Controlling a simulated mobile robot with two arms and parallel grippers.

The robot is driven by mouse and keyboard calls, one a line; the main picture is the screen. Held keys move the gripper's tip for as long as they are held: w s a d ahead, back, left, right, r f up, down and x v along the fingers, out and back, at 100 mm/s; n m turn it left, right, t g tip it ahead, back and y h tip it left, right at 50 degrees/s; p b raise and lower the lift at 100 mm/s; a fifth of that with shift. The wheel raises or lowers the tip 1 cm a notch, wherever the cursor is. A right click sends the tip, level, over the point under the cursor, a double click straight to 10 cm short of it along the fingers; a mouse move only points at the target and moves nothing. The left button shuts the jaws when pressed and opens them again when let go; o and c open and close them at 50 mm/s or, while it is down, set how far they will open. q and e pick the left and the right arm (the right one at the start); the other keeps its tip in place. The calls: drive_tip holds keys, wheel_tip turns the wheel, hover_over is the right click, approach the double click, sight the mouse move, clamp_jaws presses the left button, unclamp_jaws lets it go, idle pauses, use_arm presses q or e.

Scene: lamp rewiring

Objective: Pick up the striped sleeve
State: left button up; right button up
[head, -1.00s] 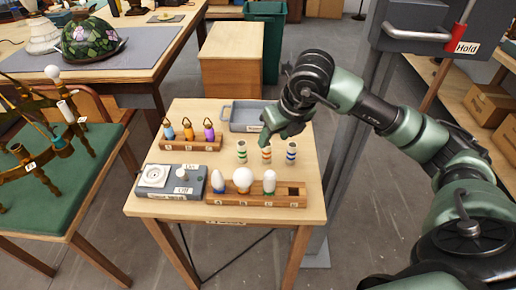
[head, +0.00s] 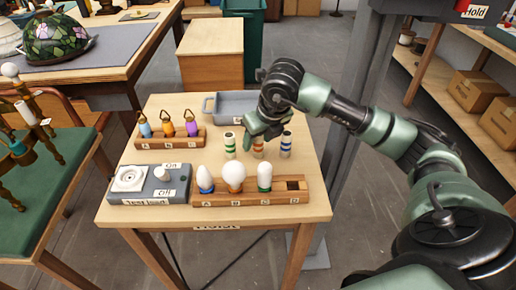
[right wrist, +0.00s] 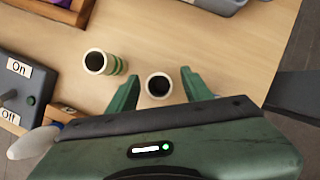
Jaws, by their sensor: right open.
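Three upright hollow white sleeves with coloured bands stand on the small wooden table: a green-striped sleeve (head: 230,147), an orange-striped sleeve (head: 258,151) and a blue-striped sleeve (head: 286,145). My right gripper (head: 259,137) is low over the orange-striped sleeve and hides its upper part. In the right wrist view its open fingers (right wrist: 158,78) stand on either side of one sleeve's open top (right wrist: 158,86), with no grip visible. The green-striped sleeve (right wrist: 100,62) is to the left of the fingers there. My left gripper is not in view.
In front is a wooden block with bulbs (head: 250,198). A grey test unit (head: 148,186) with a switch is at left. Behind are a rack of ringed coloured parts (head: 170,138) and a grey tray (head: 226,105). Bare table lies right of the blue-striped sleeve.

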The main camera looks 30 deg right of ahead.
drive_tip(key=x, duration=0.2)
drive_tip(key=shift+w+f+b, duration=0.15)
drive_tip(key=shift+f+b, duration=0.1)
drive_tip(key=shift+b, duration=0.15)
drive_tip(key=shift+r, duration=0.15)
drive_tip(key=shift+c, duration=1.2)
clamp_jaws()
drive_tip(key=shift+r, duration=0.1)
